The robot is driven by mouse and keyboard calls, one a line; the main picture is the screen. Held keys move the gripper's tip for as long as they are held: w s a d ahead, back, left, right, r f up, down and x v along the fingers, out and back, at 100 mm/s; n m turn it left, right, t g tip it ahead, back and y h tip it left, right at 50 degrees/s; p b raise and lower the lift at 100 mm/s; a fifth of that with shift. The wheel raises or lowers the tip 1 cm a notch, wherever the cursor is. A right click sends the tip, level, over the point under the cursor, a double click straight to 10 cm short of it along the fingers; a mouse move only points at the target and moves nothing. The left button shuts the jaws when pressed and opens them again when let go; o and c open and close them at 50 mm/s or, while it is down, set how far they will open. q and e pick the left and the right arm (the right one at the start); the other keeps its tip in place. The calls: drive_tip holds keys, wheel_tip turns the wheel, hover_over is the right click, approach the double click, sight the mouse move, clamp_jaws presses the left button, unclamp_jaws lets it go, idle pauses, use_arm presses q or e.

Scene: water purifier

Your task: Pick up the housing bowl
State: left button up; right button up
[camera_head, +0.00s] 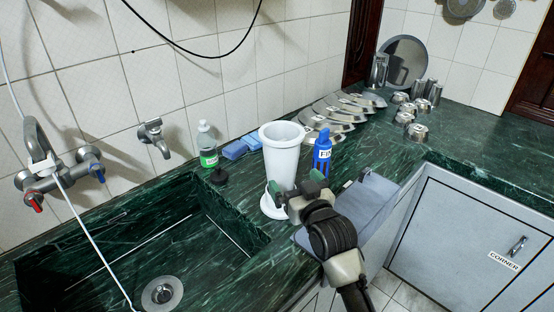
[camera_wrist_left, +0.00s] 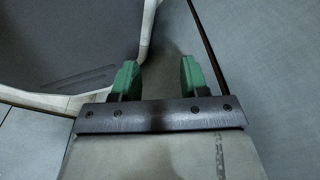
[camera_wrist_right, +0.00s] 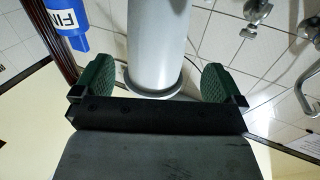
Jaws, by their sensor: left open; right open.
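The housing bowl looks to be the tall white cylinder (camera_head: 281,155), standing upright on the green counter with a flared top and a wide foot. My right gripper (camera_head: 298,188) is open at the near side of its lower part. In the right wrist view the white cylinder (camera_wrist_right: 158,45) stands between the two open fingers (camera_wrist_right: 230,80), with gaps on both sides; I cannot tell how deep it sits between them. My left gripper (camera_wrist_left: 158,78) is open and empty in the left wrist view, low near grey panels, and is out of the head view.
A blue bottle-like part (camera_head: 322,155) marked "FIN" stands close right of the cylinder. A green-labelled bottle (camera_head: 208,151) and blue sponges (camera_head: 236,149) are behind left. The sink (camera_head: 130,255) is left. Metal plates (camera_head: 335,115) and cups lie behind. A grey-blue cloth-like sheet (camera_head: 374,205) is at the front edge.

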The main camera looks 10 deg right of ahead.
sight(287, 172)
drive_tip(key=w, duration=0.3)
drive_tip(key=shift+a, duration=0.3)
drive_tip(key=shift+w, duration=0.3)
drive_tip(key=w, duration=0.3)
drive_tip(key=w+f, duration=0.1)
drive_tip(key=shift+w+a, duration=0.25)
drive_tip(key=shift+w, duration=0.1)
drive_tip(key=shift+w+f, duration=0.1)
drive_tip(key=shift+w, duration=0.05)
drive_tip(key=shift+c, duration=0.6)
use_arm(q)
drive_tip(key=s, duration=0.3)
drive_tip(key=shift+s+d+r, duration=0.1)
drive_tip(key=shift+r, duration=0.1)
use_arm(e)
drive_tip(key=c, duration=1)
